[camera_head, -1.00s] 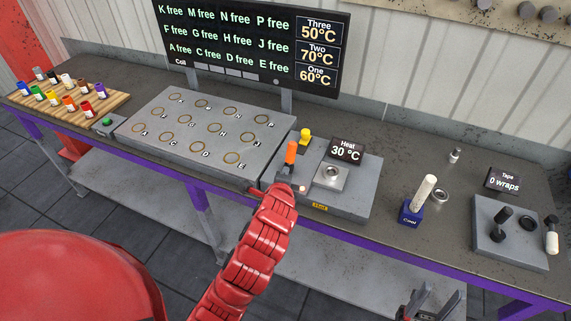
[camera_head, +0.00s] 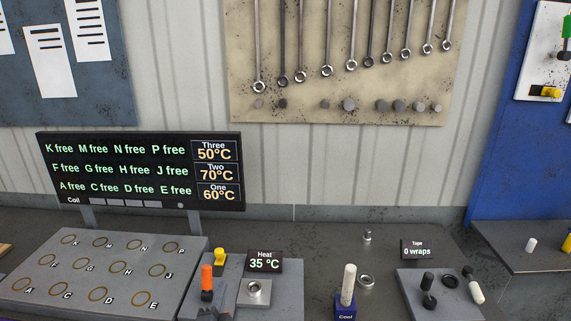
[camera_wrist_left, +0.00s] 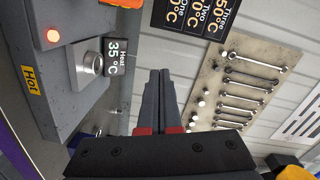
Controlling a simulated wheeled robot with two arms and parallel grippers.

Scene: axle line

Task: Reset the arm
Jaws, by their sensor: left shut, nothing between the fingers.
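My left gripper (camera_head: 214,314) barely shows at the bottom edge of the head view, in front of the orange-topped lever (camera_head: 207,279) on the heating block. In the left wrist view its two dark fingers (camera_wrist_left: 160,76) are together, with nothing between them. The wrist view is tilted, with the heater plate on its left and the wall tools on its right. My right gripper is out of view.
The heater (camera_head: 255,291) has a sign (camera_head: 264,262) reading 35 °C. A ring-marked plate (camera_head: 78,285) is at left. A blue holder (camera_head: 345,312) with a white rod and a tape station (camera_head: 440,300) are at right. A display (camera_head: 130,170) stands behind.

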